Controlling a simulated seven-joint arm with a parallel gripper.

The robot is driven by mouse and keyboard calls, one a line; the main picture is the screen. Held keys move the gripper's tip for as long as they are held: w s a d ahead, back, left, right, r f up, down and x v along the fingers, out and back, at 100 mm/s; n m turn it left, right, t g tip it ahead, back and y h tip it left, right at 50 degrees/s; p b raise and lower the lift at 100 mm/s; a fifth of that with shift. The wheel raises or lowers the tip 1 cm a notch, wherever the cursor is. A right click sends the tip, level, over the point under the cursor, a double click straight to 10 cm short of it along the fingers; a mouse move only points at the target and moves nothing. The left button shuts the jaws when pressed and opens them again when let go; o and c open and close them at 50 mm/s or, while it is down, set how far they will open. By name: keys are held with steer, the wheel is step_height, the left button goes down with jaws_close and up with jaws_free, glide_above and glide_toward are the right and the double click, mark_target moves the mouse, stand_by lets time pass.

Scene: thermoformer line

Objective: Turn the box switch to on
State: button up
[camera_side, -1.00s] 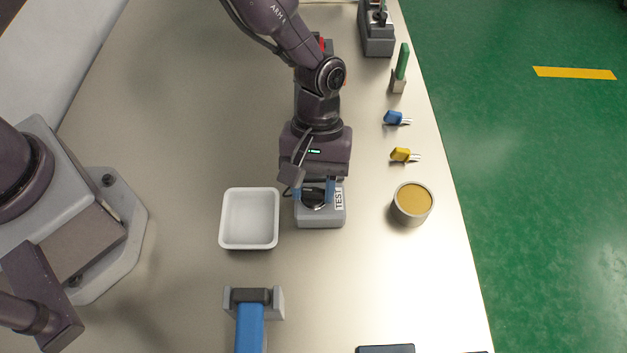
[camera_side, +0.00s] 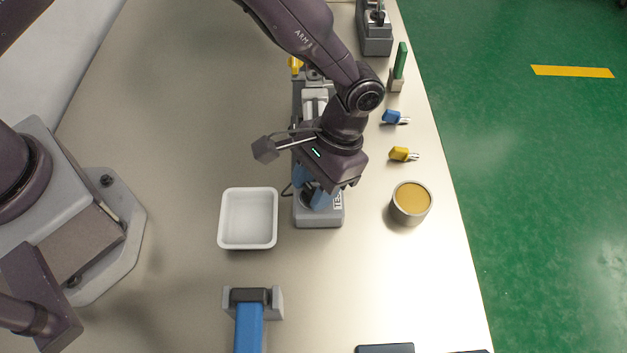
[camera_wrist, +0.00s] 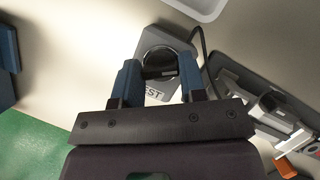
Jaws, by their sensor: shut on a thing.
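The box switch (camera_side: 319,221) is a small grey box with a round black dial and a white label reading TEST, on the bench right of the white tray. In the wrist view, the box switch (camera_wrist: 146,42) has its black knob (camera_wrist: 160,72) between my two blue fingers. My gripper (camera_side: 314,194) is over the box and shut on the knob, turned at an angle to the box's edges. My gripper in the wrist view (camera_wrist: 161,80) has a finger on each side of the knob. The label is partly covered, and I cannot read the knob's position.
The white tray (camera_side: 248,246) stands close on the left. A grey tin (camera_side: 409,216) with ochre contents stands on the right, near blue (camera_side: 391,117) and yellow (camera_side: 399,153) plugs. A clamp-like device (camera_wrist: 265,105) lies behind the box, beside a cable. A blue-handled tool (camera_side: 250,325) is in front.

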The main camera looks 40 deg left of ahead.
steer(key=shift+w+m, duration=0.1)
steer(key=shift+m, duration=0.5)
steer(key=o, duration=0.9)
steer(key=v, duration=1.3)
steer(key=shift+d+r, duration=0.1)
steer(key=shift+d, duration=0.15)
steer(key=s+a+r+n+t, duration=0.1)
steer(key=s+a+r+t, duration=0.2)
steer(key=s+a+r, duration=0.2)
steer(key=s+a+r+n+t, duration=0.1)
steer(key=s+a+r+t, duration=0.2)
steer(key=a, duration=0.9)
steer(key=s+a+r+n+t, duration=0.1)
steer(key=s+a+r+t, duration=0.3)
steer(key=s+a+r, duration=0.5)
steer(key=shift+s+r+h, duration=0.15)
steer(key=shift+r+h, duration=0.25)
steer(key=shift+r, duration=0.15)
